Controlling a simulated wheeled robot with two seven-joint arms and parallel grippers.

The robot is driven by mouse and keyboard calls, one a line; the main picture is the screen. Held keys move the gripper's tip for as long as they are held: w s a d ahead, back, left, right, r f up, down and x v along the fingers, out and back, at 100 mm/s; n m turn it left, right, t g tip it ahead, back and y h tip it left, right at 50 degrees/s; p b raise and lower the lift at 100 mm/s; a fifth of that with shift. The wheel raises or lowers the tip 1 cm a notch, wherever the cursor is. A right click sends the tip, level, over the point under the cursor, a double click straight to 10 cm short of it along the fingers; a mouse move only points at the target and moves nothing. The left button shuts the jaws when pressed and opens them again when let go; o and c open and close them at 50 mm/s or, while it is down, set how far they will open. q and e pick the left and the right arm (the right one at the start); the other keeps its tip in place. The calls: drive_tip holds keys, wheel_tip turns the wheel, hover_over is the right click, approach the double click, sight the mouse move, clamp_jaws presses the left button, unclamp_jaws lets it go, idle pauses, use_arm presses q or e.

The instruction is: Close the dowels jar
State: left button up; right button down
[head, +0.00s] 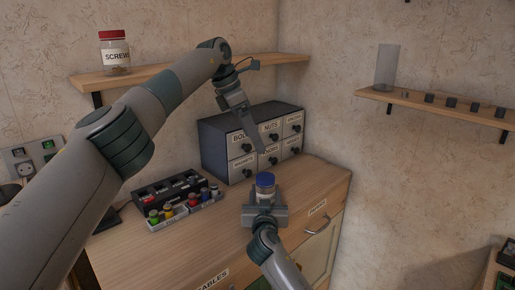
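A small clear jar (265,194) with a blue lid (265,179) stands upright over the wooden counter; no label is readable, so I cannot tell if it is the dowels jar. The blue lid sits on its top. My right gripper (265,206) comes from below and is right at the jar, hiding its lower part. Its fingers are not clear, so I cannot tell whether it grips the jar. My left gripper (257,143) points down in front of the drawer cabinet, above the jar and apart from it. Its finger opening is not clear.
A label-fronted drawer cabinet (222,149) stands behind the jar. A black organizer (150,190) and a tray of small coloured bottles (185,213) lie left. A screws jar (114,53) is on the left shelf; a clear cylinder (387,67) is on the right shelf (420,105).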

use_arm(q)
drive_tip(key=shift+v, duration=1.8)
use_arm(e)
drive_tip(key=c, duration=0.7)
unclamp_jaws()
drive_tip(key=shift+c, duration=0.2)
drive_tip(key=shift+s, duration=0.15)
use_arm(q)
drive_tip(key=shift+f+b, duration=0.65)
drive_tip(key=shift+f, duration=0.05)
use_arm(e)
drive_tip(key=s, duration=1.7)
